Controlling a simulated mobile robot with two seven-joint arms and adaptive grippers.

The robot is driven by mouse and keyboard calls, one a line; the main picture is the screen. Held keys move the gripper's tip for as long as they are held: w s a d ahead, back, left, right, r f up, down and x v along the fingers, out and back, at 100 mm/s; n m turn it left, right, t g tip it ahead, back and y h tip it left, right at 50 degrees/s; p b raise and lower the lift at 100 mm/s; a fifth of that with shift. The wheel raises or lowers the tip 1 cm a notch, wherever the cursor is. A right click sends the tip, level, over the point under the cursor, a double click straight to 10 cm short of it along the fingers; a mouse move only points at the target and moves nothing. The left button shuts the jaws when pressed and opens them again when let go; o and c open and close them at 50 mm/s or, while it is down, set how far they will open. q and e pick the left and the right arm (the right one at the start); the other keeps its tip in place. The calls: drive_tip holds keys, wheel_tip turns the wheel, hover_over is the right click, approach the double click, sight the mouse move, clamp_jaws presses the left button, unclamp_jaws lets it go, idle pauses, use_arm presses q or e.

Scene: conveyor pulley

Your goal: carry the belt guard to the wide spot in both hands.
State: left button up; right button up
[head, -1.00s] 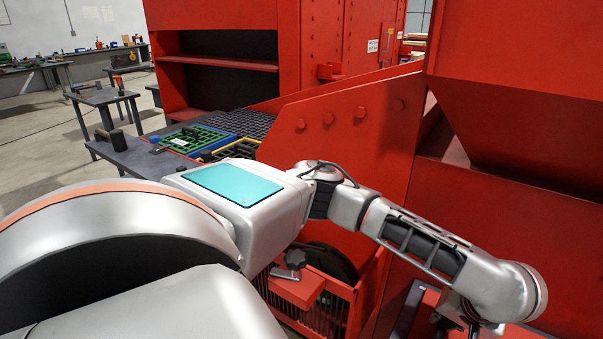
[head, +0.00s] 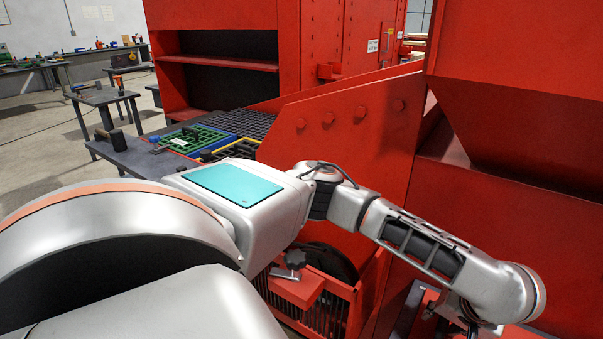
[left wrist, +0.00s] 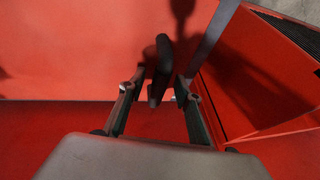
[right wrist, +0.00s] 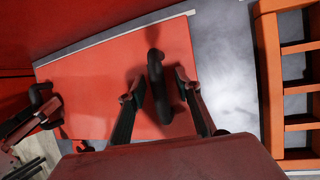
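The belt guard shows in the right wrist view as a flat red panel (right wrist: 90,90) with a pale edge and a black bar handle (right wrist: 157,75). My right gripper (right wrist: 159,80) is open, with one finger on each side of that handle. In the left wrist view a second black handle (left wrist: 161,65) stands between the fingers of my open left gripper (left wrist: 159,86), over a red surface. In the head view my left gripper (head: 455,316) points down at the bottom right, low beside the red machine. My right gripper is not seen in the head view.
A large red machine (head: 345,135) fills the middle and right. A dark bench (head: 135,155) with green and blue trays stands at the left behind my arm. A red slatted frame (right wrist: 268,90) lies right of the panel in the right wrist view. Open floor shows far left.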

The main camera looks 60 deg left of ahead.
use_arm(q)
drive_tip(key=o, duration=0.6)
drive_tip(key=shift+c, duration=0.2)
use_arm(e)
drive_tip(key=shift+s, duration=0.1)
drive_tip(key=shift+o, duration=1.1)
drive_tip(key=shift+f, duration=0.2)
drive_tip(key=o, duration=0.3)
drive_tip(key=shift+o, duration=0.2)
drive_tip(key=shift+r, duration=0.1)
use_arm(q)
drive_tip(key=shift+d, duration=0.1)
drive_tip(key=o, duration=0.4)
use_arm(e)
drive_tip(key=shift+a+r, duration=0.1)
use_arm(q)
drive_tip(key=o, duration=0.4)
